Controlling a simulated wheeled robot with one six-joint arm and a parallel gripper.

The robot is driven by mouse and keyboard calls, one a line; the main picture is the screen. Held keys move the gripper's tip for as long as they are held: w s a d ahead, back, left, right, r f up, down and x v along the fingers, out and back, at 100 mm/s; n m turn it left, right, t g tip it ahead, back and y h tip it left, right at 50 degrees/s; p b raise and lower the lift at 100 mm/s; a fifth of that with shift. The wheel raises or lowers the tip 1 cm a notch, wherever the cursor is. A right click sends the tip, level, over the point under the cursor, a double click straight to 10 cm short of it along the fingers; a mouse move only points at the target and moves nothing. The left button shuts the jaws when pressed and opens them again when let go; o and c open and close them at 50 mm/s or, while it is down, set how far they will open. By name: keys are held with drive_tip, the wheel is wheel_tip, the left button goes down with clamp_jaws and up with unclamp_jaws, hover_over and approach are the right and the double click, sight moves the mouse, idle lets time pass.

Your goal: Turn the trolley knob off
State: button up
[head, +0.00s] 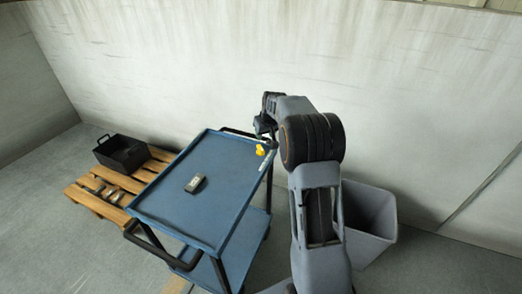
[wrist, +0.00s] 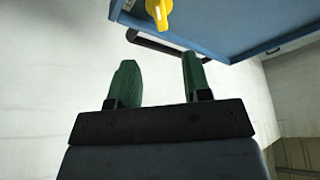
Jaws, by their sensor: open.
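The yellow trolley knob (head: 260,150) sits on the top of the blue trolley (head: 217,160), near its far right corner. In the wrist view the knob (wrist: 159,12) shows at the top edge, partly cut off, with the trolley's blue edge (wrist: 235,35) beside it. My gripper (wrist: 155,75) has two green fingers standing apart with nothing between them. The knob lies beyond the fingertips and is not touched. In the head view my arm hides most of the gripper. I cannot tell the knob's setting.
A small grey box (head: 195,183) lies on the trolley top. A wooden pallet (head: 98,203) with a black bin (head: 121,153) stands to the left. A grey bin (head: 369,215) stands right of the trolley, behind my arm. A pale wall (head: 400,100) closes off the back.

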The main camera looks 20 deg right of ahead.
sight(261, 147)
drive_tip(key=x, duration=1.1)
drive_tip(key=shift+b, duration=0.35)
clamp_jaws()
